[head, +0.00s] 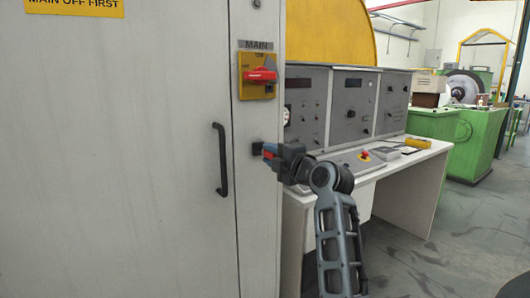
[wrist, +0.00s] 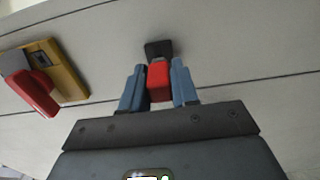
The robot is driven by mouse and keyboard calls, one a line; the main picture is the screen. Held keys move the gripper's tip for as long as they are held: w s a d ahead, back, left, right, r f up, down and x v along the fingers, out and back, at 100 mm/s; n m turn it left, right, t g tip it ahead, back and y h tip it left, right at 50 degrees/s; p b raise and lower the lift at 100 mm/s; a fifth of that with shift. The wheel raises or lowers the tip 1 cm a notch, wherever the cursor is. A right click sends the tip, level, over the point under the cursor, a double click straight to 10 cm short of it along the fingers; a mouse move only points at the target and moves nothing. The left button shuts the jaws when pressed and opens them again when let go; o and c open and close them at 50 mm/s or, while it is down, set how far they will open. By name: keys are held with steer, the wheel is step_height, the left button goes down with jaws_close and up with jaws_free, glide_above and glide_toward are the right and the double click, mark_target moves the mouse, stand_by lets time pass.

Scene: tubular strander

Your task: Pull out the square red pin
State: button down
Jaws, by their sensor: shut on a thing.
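The square red pin (wrist: 159,82) sits between the two blue-grey fingers of my gripper (wrist: 159,80) in the wrist view, and the fingers are shut on it. Its far end meets a small black socket (wrist: 158,49) on the grey cabinet face. How deep the pin sits in the socket I cannot tell. In the head view my gripper (head: 268,151) is at the cabinet's right part, below the main switch. The black socket also shows there (head: 256,148), just left of the fingertips. Only a bit of red shows at the fingers in this view.
The red main switch handle (head: 262,75) on its yellow plate is above my gripper; it is at the left in the wrist view (wrist: 36,96). A black door handle (head: 221,160) stands out to the left. A control desk (head: 365,165) is close on the right.

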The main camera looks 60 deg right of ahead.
steer(key=shift+v, duration=1.8)
